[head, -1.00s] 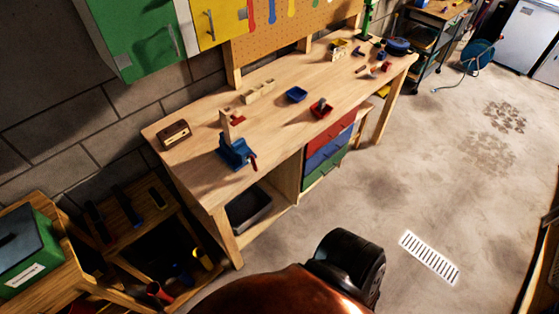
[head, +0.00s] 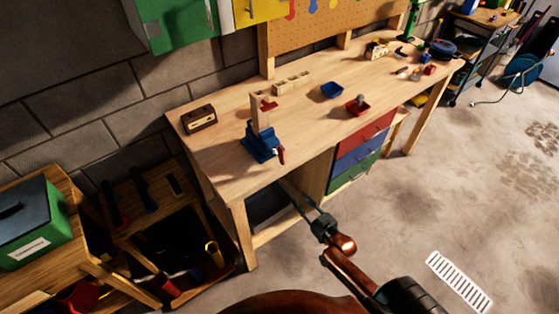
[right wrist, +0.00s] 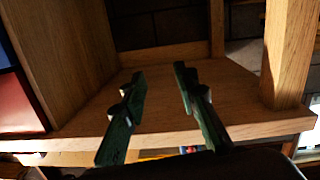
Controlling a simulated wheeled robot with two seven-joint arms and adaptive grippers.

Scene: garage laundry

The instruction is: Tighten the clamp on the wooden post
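A wooden post (head: 260,121) stands upright in a blue vise (head: 261,145) at the near left part of the workbench. A small red clamp (head: 268,104) shows near the post's top; how tight it is cannot be told. The vise has a red handle (head: 281,155) on its front right. My right gripper (head: 300,191) is in front of the bench's lower shelf opening, below and right of the vise. In the right wrist view its two fingers (right wrist: 158,74) are apart with nothing between them. Post and clamp do not show there. My left gripper is not in view.
The workbench (head: 215,152) holds a brown radio-like box (head: 199,118), a blue tray (head: 332,90) and a red tray (head: 358,106). Coloured drawers (head: 357,156) sit below, right of the gripper. A bench leg (head: 243,236) stands to its left. Floor on the right is open.

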